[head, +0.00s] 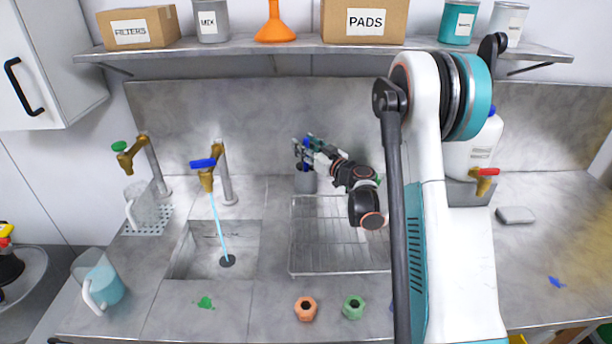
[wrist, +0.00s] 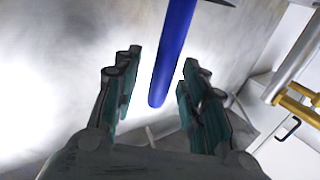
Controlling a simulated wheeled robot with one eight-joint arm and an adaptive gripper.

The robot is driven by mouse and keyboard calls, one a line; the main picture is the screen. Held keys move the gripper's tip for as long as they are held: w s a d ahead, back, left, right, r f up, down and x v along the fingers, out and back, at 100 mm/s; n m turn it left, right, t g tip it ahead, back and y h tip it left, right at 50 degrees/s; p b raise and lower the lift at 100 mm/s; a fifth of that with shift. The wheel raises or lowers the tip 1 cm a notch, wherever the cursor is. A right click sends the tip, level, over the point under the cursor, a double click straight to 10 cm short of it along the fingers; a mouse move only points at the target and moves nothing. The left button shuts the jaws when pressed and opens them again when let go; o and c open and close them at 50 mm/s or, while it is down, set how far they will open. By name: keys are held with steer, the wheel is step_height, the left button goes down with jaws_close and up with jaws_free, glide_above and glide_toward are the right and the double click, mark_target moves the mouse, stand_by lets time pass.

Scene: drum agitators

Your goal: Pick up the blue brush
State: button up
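The blue brush shows in the wrist view as a straight blue handle (wrist: 172,55) running from the top edge down between my fingers. My gripper (wrist: 160,72) is open, with one teal-padded finger on each side of the handle and a visible gap on both sides. In the head view my gripper (head: 312,150) is at a grey cup (head: 306,183) by the back wall, and a bit of blue (head: 310,140) shows among the fingers. The brush's lower part and head are hard to make out there.
A wire drying rack (head: 325,262) lies right of the sink (head: 190,262), where water runs from the blue-handled tap (head: 205,170). A shelf (head: 300,46) with boxes hangs above my gripper. A white bottle (head: 468,158) stands behind my arm on the right.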

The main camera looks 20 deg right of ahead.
jaws_close()
steer(key=shift+r, duration=0.1)
